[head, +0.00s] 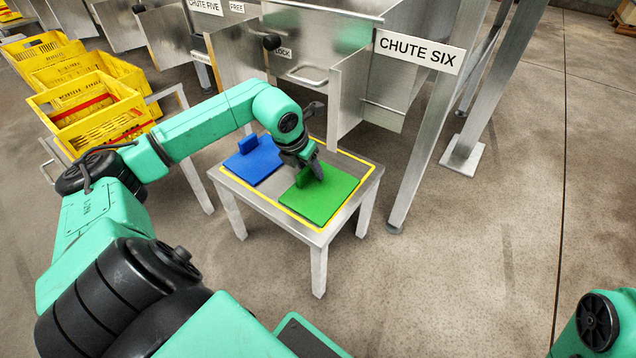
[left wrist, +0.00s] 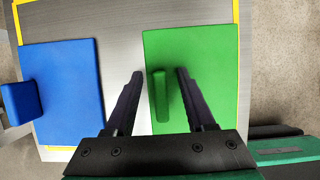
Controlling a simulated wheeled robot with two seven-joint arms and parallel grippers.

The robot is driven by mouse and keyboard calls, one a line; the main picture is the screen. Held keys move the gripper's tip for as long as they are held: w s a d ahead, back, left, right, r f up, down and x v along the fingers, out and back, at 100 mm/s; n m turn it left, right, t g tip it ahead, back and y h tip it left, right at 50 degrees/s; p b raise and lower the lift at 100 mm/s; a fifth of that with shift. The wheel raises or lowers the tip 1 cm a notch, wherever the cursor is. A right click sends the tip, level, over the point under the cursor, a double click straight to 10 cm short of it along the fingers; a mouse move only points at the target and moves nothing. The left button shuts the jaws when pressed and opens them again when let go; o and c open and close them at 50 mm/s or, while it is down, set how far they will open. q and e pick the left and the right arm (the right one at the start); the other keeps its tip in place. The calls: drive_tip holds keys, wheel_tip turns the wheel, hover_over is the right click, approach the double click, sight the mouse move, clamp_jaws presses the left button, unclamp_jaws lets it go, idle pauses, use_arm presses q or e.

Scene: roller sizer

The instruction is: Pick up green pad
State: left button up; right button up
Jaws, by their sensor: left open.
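The green pad (head: 322,196) lies flat on the right part of a small metal table (head: 353,217) with a yellow border. It also shows in the left wrist view (left wrist: 205,60), with a raised green grip (left wrist: 160,95) standing on it. My left gripper (head: 318,172) is over the pad, pointing down. In the left wrist view its two fingers (left wrist: 160,80) are apart, one on each side of the raised grip, with gaps on both sides. I cannot tell how high the fingertips are. My right gripper is not in view.
A blue pad (head: 255,163) with its own raised grip lies to the left on the same table. Metal chutes stand close behind, with a "CHUTE SIX" sign (head: 420,52). Yellow crates (head: 90,108) are at the left.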

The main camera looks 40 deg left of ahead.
use_arm(q)
drive_tip(key=shift+w+f, duration=0.1)
drive_tip(key=shift+f, duration=0.05)
clamp_jaws()
idle(1.3)
